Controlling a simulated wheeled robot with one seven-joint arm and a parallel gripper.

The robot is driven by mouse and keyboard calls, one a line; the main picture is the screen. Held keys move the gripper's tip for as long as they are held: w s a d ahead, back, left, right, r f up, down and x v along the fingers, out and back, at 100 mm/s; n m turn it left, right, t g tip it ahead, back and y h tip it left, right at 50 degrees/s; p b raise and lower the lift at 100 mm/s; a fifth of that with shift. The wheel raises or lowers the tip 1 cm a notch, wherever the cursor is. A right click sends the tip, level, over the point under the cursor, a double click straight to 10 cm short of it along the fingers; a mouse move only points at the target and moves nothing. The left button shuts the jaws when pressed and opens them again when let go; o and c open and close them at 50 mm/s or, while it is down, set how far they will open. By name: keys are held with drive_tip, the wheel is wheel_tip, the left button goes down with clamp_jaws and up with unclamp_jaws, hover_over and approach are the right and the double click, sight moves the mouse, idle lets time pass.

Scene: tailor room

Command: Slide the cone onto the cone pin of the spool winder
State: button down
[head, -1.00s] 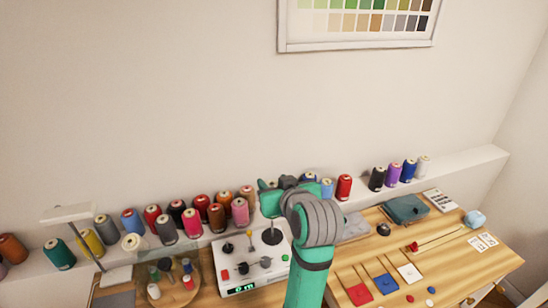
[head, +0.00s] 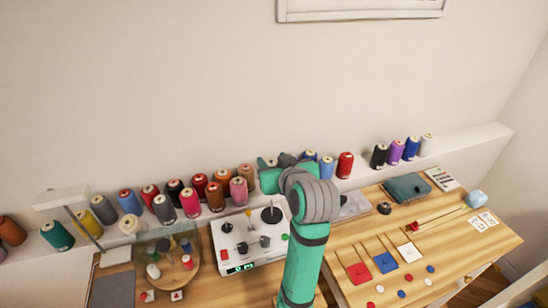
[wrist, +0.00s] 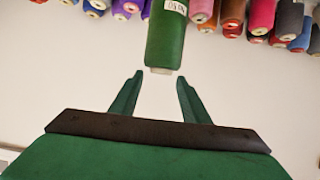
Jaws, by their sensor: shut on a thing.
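The spool winder (head: 232,257) is a white box with knobs and a lit green display, left of my arm in the head view. A dark disc (head: 272,215) with a thin upright pin stands at its back right. In the wrist view my gripper (wrist: 160,76) is shut on a green cone (wrist: 166,38) with a white label. The cone shows just beyond and between the fingertips, with its pale narrow end toward the gripper. In the head view my arm hides the fingers and the held cone, so its gap to the pin cannot be told.
Several thread cones line the wall shelf (head: 480,137) behind the winder. A round stand with small spools (head: 187,262) is left of the winder, near a lamp (head: 62,198). Right of my arm, the wooden table (head: 450,250) holds coloured squares, buttons and a teal folded item (head: 407,187).

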drive_tip(key=shift+f, duration=1.15)
drive_tip(key=shift+s, duration=0.1)
drive_tip(key=shift+f, duration=1.65)
drive_tip(key=shift+f, duration=3.3)
drive_tip(key=c, duration=0.9)
unclamp_jaws()
drive_tip(key=shift+s+d, duration=0.1)
drive_tip(key=shift+s, duration=0.05)
drive_tip(key=v, duration=1)
drive_tip(key=shift+s+d+r, duration=0.1)
drive_tip(key=shift+s, duration=0.2)
